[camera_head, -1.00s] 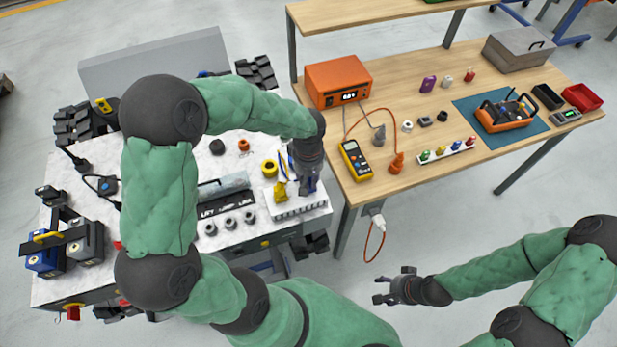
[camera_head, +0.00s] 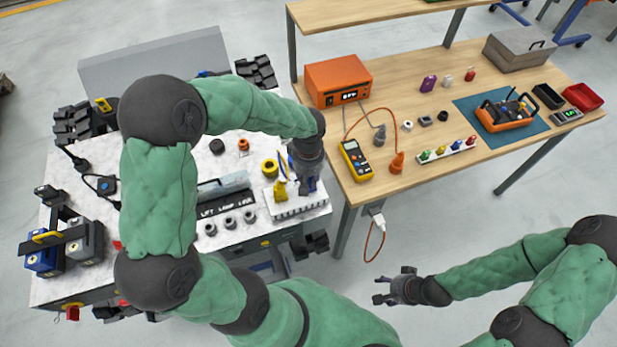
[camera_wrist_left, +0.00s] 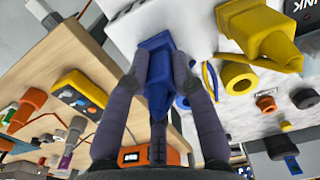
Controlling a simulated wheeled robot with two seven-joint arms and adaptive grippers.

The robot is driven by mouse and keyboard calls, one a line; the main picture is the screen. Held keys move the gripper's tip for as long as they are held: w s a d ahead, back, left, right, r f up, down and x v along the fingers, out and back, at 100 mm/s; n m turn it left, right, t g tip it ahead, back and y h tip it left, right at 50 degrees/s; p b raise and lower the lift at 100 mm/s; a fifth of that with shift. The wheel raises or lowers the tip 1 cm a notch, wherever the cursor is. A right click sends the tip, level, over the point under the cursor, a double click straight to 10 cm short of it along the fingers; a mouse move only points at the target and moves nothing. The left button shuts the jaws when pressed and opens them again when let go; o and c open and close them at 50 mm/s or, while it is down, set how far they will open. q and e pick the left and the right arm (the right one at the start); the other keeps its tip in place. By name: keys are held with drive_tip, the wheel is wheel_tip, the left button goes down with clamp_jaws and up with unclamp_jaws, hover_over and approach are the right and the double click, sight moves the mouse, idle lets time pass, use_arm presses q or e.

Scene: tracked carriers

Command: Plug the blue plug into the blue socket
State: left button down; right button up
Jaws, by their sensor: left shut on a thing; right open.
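My left gripper (camera_head: 306,184) is shut on the blue plug (camera_wrist_left: 157,72) over the front right part of the white-topped bench. In the left wrist view its two fingers (camera_wrist_left: 157,90) lie along both sides of the plug, whose far end is at the white holder block (camera_head: 300,210). I cannot tell whether the plug touches the block. A small blue part (camera_wrist_left: 183,102), perhaps the blue socket, shows partly behind a finger. My right gripper (camera_head: 392,288) is open and empty over the floor, away from both tables.
A yellow plug (camera_head: 281,191) stands on the block beside my left gripper, with a yellow ring (camera_head: 270,168) close by. Grey rings (camera_head: 230,223) line the bench front. The wooden table (camera_head: 440,110) holds an orange box (camera_head: 338,80) and a yellow meter (camera_head: 355,160).

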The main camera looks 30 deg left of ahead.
use_arm(q)
drive_tip(key=shift+f+b, duration=0.3)
drive_tip(key=shift+b, duration=0.1)
idle(0.5)
drive_tip(key=c, duration=1)
unclamp_jaws()
drive_tip(key=shift+o, duration=0.2)
wheel_tip(320, 180, up, 12)
